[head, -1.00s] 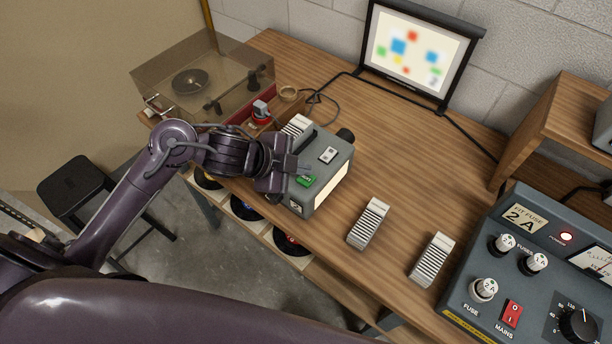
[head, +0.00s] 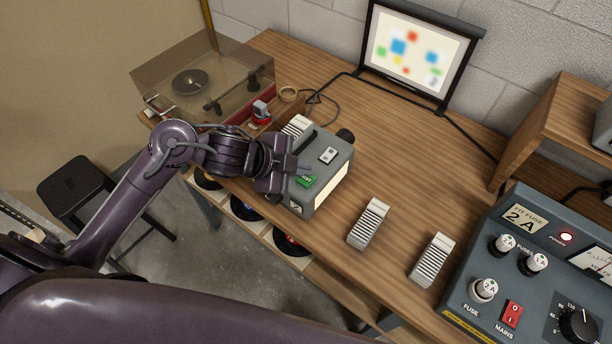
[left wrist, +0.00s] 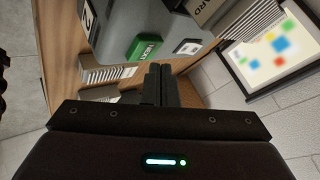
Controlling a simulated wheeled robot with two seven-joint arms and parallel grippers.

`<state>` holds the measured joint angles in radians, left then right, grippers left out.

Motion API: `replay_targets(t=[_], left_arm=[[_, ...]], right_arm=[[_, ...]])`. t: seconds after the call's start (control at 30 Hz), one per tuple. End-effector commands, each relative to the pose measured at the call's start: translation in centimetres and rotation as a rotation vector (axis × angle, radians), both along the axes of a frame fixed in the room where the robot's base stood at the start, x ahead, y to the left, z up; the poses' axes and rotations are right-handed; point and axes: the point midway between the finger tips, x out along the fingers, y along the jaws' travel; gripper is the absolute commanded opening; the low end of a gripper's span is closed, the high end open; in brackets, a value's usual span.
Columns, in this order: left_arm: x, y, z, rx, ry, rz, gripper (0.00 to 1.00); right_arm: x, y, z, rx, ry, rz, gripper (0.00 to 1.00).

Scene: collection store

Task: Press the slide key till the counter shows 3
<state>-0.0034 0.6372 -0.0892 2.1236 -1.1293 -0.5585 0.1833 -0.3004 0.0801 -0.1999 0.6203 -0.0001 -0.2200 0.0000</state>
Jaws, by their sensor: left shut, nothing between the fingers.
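The grey slide projector (head: 330,182) stands on the wooden bench. Its green slide key (head: 307,181), marked NEXT, also shows in the left wrist view (left wrist: 146,47). A small white counter plate (head: 296,207) sits on its near side. In the left wrist view the counter (left wrist: 87,18) is tilted and partly cut off and seems to read 2. My left gripper (head: 306,170) is shut and empty, with its fingertips close by the green key. Whether they touch it I cannot tell. The fingers also show in the left wrist view (left wrist: 160,72). My right gripper is not in view.
A white switch (head: 327,155) is on the projector top. Two ribbed slide trays (head: 368,223) (head: 431,260) lie to its right. A record player (head: 190,84) is at the back left, a screen (head: 417,52) behind, a control panel (head: 530,275) at right.

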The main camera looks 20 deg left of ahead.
Motion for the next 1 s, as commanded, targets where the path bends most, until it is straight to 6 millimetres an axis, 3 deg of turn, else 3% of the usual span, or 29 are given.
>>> replay_targets(t=[1.0], left_arm=[[-0.02,0.00,-0.84,0.000,0.000,0.000,0.00]], right_arm=[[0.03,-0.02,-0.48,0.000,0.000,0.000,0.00]])
